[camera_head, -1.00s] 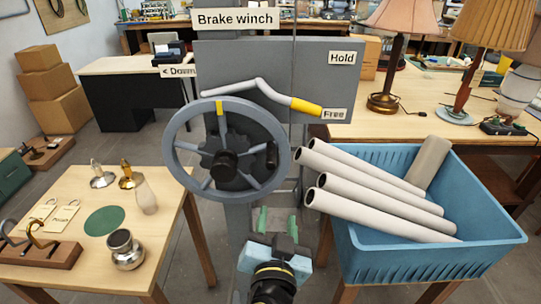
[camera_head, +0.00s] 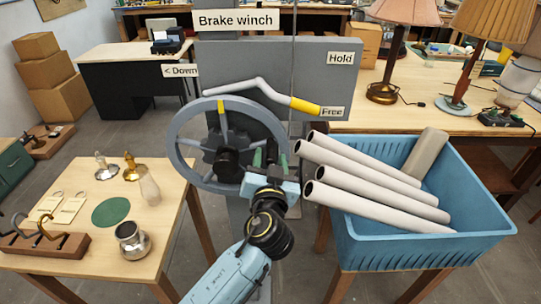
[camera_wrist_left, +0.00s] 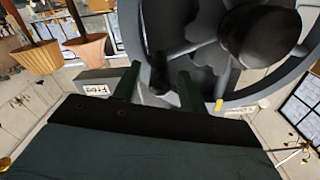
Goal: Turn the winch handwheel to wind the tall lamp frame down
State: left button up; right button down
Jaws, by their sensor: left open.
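The grey winch handwheel (camera_head: 175,150) stands upright at the centre, its dark hub in the middle and a yellow mark at the top of its rim. My left gripper (camera_head: 264,153) is at the wheel's right side, covering the place of the dark handle knob. In the left wrist view, the gripper's green fingers are apart, with the dark knob (camera_wrist_left: 158,72) between or just beyond their tips. Contact cannot be told. The brake lever (camera_head: 305,105) has its yellow end by the "Free" label (camera_head: 333,111). My right gripper is out of view. I cannot make out the tall lamp frame.
A blue crate (camera_head: 420,250) with several pale tubes stands close on the right. A wooden table (camera_head: 75,225) with lamp parts is at the left. A "Down" sign (camera_head: 180,71) points left above the wheel. Lamps stand on the bench behind right.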

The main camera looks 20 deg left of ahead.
pick_arm(q)
jog(key=shift+w, duration=0.2)
grip_shut()
jog(key=shift+a, duration=0.1)
